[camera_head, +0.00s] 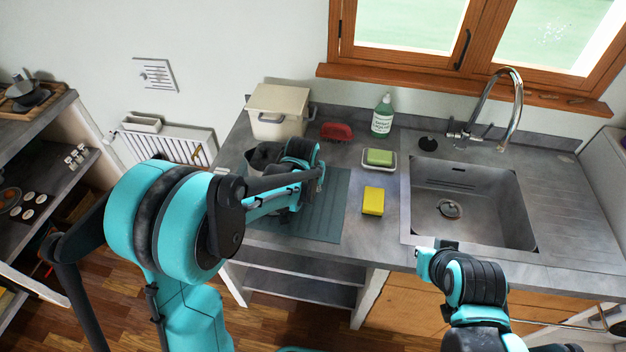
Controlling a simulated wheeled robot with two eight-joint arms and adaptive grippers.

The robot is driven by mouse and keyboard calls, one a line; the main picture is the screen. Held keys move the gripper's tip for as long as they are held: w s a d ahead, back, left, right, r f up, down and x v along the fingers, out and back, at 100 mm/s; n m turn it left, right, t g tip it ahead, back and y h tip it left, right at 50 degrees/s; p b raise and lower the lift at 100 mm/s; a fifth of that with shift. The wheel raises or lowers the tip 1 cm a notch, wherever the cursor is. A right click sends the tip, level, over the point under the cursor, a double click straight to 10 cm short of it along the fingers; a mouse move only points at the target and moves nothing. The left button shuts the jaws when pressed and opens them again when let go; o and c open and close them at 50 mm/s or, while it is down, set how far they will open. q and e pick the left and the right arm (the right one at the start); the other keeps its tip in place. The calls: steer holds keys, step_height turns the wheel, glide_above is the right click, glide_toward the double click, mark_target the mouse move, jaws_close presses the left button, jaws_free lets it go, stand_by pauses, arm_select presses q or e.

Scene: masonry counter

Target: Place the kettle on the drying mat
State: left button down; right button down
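The drying mat (325,215) is a dark grey-green ribbed sheet on the counter, left of the sink. A grey vessel with a dark top, which looks like the kettle (252,165), stands at the mat's back left. My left arm hides much of it, so I cannot tell whether it rests on the mat. My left gripper (272,156) is right at this vessel, above the mat. Its fingers are too covered to show whether they are closed on it. My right gripper (436,252) is over the counter's front edge, before the sink, with its fingertips apart and nothing between them.
A cream bin (278,110) and a red item (337,131) stand behind the mat. A green sponge on a dish (379,159), a yellow sponge (373,201) and a soap bottle (382,116) are to its right, then the sink (470,200). The mat's front right is bare.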

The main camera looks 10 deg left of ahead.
arm_select(q)
steer(key=shift+f, duration=0.4)
steer(key=c, duration=1.4)
jaws_free()
steer(key=shift+f, duration=0.1)
